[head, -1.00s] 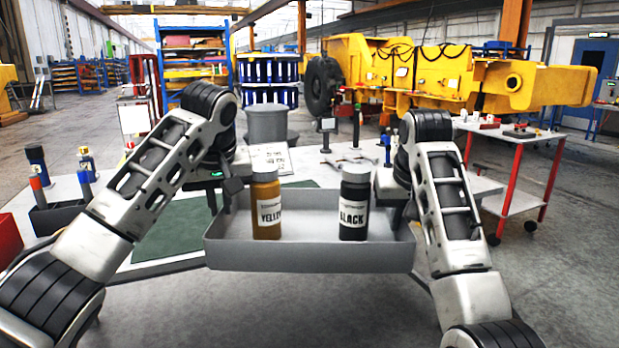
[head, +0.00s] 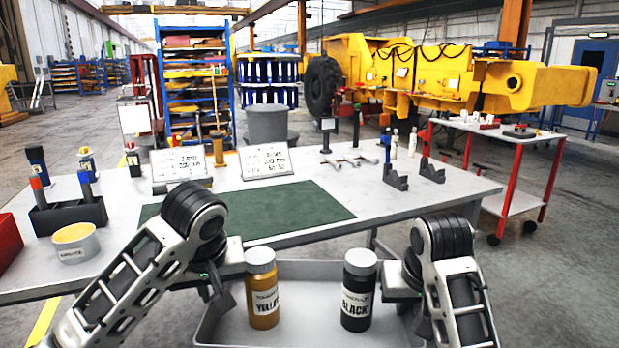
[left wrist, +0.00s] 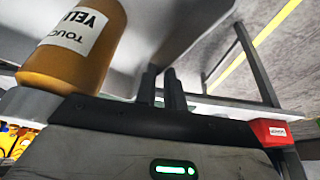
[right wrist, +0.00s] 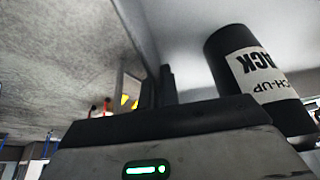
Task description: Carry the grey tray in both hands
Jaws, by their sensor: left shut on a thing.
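The grey tray (head: 311,308) is held low in the head view, in front of the table's near edge. A yellow-labelled bottle (head: 262,290) with a grey cap stands upright in its left half. A black-labelled bottle (head: 358,292) stands upright in its right half. My left gripper (head: 224,300) is shut on the tray's left wall; its fingers (left wrist: 163,92) show beside the yellow bottle in the left wrist view. My right gripper (head: 405,300) is at the right wall, and its fingers (right wrist: 160,88) appear closed on it. The tray's near edge is partly cut off.
The white table (head: 420,200) lies beyond the tray, with a green mat (head: 290,212) that is bare. Two sign plates (head: 267,161), a dark caddy (head: 68,213), a yellow tub (head: 76,243) and dark brackets (head: 393,178) stand around it. A red-legged cart (head: 515,150) is at the right.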

